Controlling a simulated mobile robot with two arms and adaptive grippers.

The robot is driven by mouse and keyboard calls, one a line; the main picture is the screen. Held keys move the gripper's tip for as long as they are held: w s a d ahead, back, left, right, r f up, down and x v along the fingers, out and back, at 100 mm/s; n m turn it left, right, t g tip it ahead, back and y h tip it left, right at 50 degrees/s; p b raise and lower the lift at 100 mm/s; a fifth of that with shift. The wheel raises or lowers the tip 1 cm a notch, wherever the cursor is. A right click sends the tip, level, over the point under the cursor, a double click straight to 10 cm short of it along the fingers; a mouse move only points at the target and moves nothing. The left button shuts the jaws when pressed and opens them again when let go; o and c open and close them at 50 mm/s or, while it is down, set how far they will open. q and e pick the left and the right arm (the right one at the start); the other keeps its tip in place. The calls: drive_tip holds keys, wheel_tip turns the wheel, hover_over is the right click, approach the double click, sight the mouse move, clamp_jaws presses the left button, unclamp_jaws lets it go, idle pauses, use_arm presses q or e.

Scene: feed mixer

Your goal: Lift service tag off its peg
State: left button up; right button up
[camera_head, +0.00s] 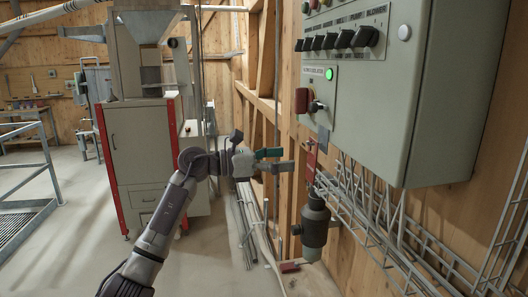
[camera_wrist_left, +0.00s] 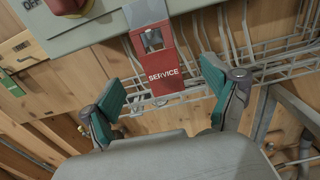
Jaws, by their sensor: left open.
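The red service tag (camera_wrist_left: 164,72), marked "SERVICE", hangs below the grey control box in the left wrist view, with a grey metal piece at its upper slot. In the head view the tag (camera_head: 311,160) hangs under the box's lower left side. My left gripper (camera_wrist_left: 164,98) is open and empty, its teal-padded fingers apart to either side of the tag's lower end. In the head view my left gripper (camera_head: 282,160) is just left of the tag. I cannot make out the peg clearly. My right gripper is not in view.
The control box (camera_head: 410,95) with a red rotary switch (camera_head: 303,101) is on the wooden wall. Wire cable trays (camera_head: 385,225) run below it. A grey cylindrical device (camera_head: 314,225) is under the tag. A machine cabinet (camera_head: 140,150) stands at left; the floor between is clear.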

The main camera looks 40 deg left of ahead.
sight(312, 153)
use_arm(q)
drive_tip(key=p+x, duration=0.2)
drive_tip(key=x, duration=0.4)
drive_tip(key=shift+w+a+r+p, duration=0.1)
drive_tip(key=shift+w+p, duration=0.15)
drive_tip(key=shift+p, duration=0.1)
drive_tip(key=shift+w+d, duration=0.4)
drive_tip(key=shift+d, duration=0.1)
drive_tip(key=shift+w+d, duration=0.1)
drive_tip(key=shift+w, duration=0.05)
drive_tip(key=c, duration=1.2)
drive_tip(key=shift+p, duration=0.3)
drive_tip(key=shift+r, duration=0.5)
